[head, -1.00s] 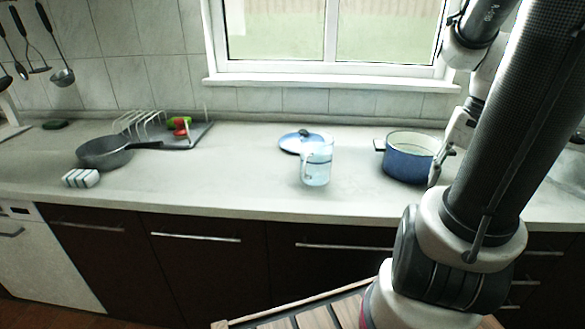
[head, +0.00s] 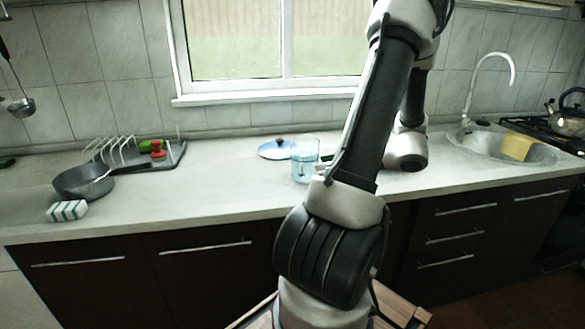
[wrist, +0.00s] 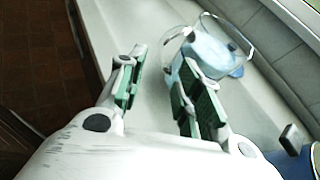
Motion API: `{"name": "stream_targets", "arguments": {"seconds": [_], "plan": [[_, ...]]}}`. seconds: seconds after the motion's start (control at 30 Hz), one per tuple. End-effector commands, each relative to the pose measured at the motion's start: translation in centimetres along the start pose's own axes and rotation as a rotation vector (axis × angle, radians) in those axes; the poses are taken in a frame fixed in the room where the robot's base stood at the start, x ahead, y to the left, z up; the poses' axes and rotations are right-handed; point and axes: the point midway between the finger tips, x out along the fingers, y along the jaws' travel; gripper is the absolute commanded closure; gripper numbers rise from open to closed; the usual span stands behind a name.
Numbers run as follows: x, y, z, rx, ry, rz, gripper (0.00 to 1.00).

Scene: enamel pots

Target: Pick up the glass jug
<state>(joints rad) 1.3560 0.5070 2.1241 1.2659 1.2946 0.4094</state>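The glass jug (head: 304,168) stands upright on the counter, clear with pale blue in its lower part. My arm passes just right of it in the head view. The jug's handle points toward the left. I cannot tell whether the finger touches it.
A blue lid (head: 275,150) lies close behind the jug. The blue pot (wrist: 303,165) is at the wrist view's lower right corner.

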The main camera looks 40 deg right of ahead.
Motion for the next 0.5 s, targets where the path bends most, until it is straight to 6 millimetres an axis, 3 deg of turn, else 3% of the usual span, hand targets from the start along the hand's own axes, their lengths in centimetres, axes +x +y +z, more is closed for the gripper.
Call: {"name": "stream_targets", "arguments": {"seconds": [0.5], "plan": [[6.6,0.0,0.6,0.014,0.001,0.01,0.65]]}}
